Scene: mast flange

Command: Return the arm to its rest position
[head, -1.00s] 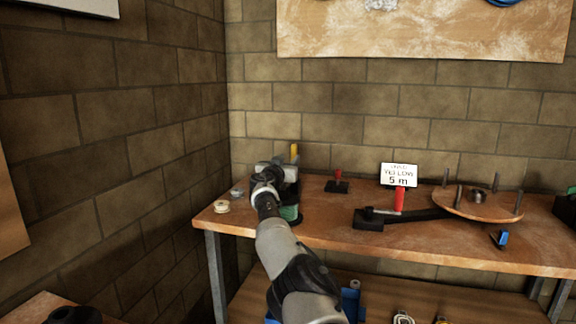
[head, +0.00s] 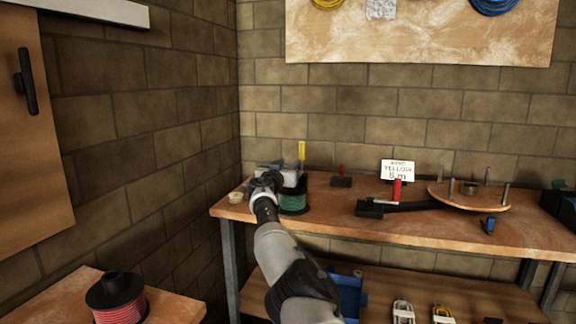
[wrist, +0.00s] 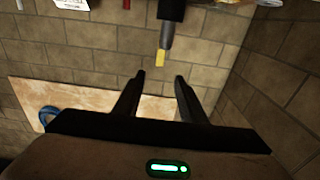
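My arm reaches from the bottom of the head view up to the left end of the workbench (head: 440,225). My gripper (wrist: 160,76) shows two dark fingers spread apart in the wrist view, with nothing between them. A yellow-tipped dark post (wrist: 160,58) stands just beyond the fingertips in that picture, apart from them. The yellow piece also shows in the head view (head: 301,150), behind and right of my arm's end. A green spool (head: 293,203) sits on the bench right beside my arm. The fingertips are hidden in the head view.
A sign reading yellow 5 m (head: 397,170) stands behind a red-handled tool (head: 397,190). A round wooden disc with pegs (head: 460,200) is to the right. A red spool (head: 118,300) sits on the lower-left table. A blue bin (head: 348,295) is on the lower shelf. Brick walls close the left and back.

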